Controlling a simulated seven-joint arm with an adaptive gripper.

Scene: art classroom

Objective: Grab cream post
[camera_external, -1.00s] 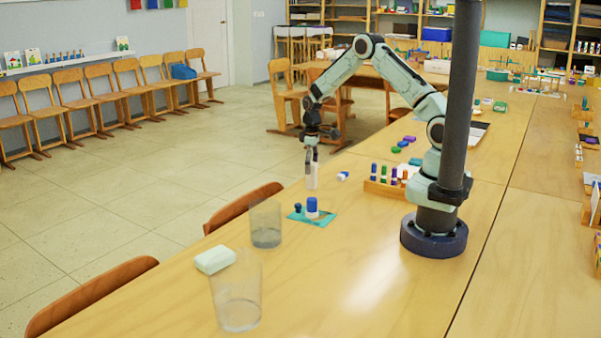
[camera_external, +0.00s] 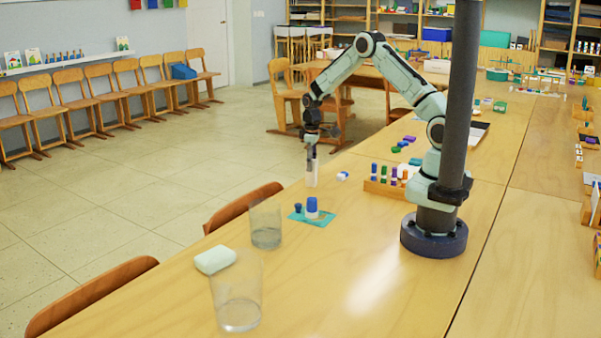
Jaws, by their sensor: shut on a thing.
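The cream post (camera_external: 312,178) is a small pale upright piece at the table's left edge, beyond the teal card. My gripper (camera_external: 311,160) points straight down over it and is shut on its upper part. The lower part of the post shows below the fingers. It is at or very near the tabletop; I cannot tell whether it touches.
Two clear cups (camera_external: 265,225) and a pale block (camera_external: 215,260) are nearer. A wooden marker holder (camera_external: 384,190) stands to the right.

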